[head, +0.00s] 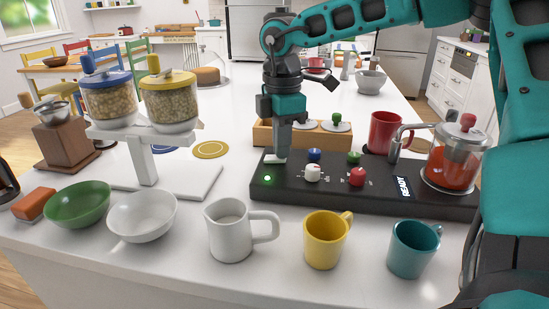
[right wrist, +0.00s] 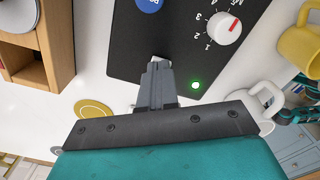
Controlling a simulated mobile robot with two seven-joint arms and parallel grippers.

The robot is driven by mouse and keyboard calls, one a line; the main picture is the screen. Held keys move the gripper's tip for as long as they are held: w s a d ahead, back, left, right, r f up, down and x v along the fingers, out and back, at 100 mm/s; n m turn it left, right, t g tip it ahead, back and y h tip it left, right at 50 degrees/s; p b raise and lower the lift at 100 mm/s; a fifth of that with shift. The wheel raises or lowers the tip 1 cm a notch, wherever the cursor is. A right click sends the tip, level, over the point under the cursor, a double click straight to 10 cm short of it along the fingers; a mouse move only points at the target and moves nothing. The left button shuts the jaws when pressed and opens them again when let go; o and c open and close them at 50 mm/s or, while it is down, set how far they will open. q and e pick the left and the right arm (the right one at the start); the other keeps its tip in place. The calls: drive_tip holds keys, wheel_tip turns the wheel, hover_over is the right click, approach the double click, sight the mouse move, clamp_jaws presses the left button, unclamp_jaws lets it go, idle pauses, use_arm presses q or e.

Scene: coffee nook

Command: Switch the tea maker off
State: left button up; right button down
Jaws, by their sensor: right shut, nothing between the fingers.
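The tea maker is a black base (head: 258,192) on the white counter, with a white knob (head: 313,173), a red knob (head: 357,177), a blue button (head: 314,155) and a green button (head: 354,158). Its green light (head: 267,178) is lit, also in the right wrist view (right wrist: 195,85), and its display (head: 404,187) reads READY. A glass pot (head: 452,158) of red tea stands on its right end. My right gripper (head: 277,156) is shut and empty, pointing down at the base's back left corner. Its fingertips (right wrist: 157,64) hide most of a small pale part there; contact is unclear.
A white mug (head: 230,232), yellow mug (head: 323,240) and teal mug (head: 411,248) stand in front of the base. A wooden box (head: 262,133) and red mug (head: 386,132) stand behind it. A two-jar dispenser (head: 146,165) and two bowls are at the left.

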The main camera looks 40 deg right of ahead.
drive_tip(key=shift+s+f+b, duration=0.1)
drive_tip(key=shift+f+b, duration=0.2)
drive_tip(key=shift+r, duration=0.15)
drive_tip(key=shift+r+p, duration=0.5)
drive_tip(key=shift+r, duration=0.15)
drive_tip(key=shift+r+p, duration=1.4)
drive_tip(key=shift+r, duration=1.4)
drive_tip(key=shift+f, duration=0.1)
